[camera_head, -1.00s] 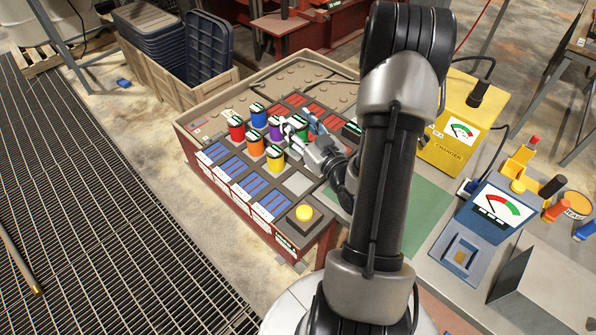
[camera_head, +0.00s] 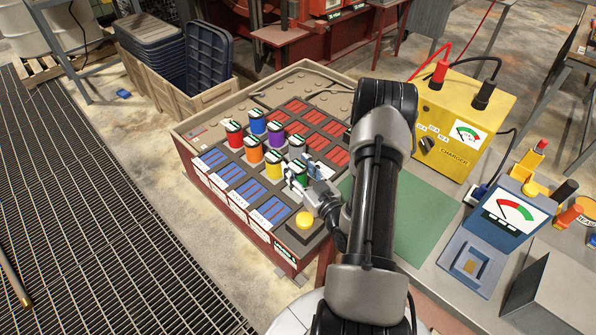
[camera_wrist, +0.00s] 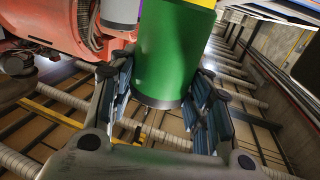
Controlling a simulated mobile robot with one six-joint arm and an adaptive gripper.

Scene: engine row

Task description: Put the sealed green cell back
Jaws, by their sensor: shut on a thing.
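My gripper (camera_head: 297,176) is shut on the green cell (camera_wrist: 168,55); the fingers (camera_wrist: 160,108) press its two sides near its dark end in the wrist view. In the head view the green cell (camera_head: 302,170) is partly hidden by the fingers, above the front right part of the cell bench. I cannot tell whether it touches the bench. Red (camera_head: 234,138), blue (camera_head: 257,126), purple (camera_head: 275,137), orange (camera_head: 252,155) and yellow (camera_head: 274,168) cells stand upright close to its left. Another cell (camera_head: 296,146) stands just behind it, its colour unclear.
A yellow round button (camera_head: 305,219) sits on a dark box at the bench's front corner. A yellow charger (camera_head: 458,120) and a blue meter (camera_head: 494,233) stand on the right table. A green mat (camera_head: 420,215) there is bare. Blue-striped and red-striped slots flank the cells.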

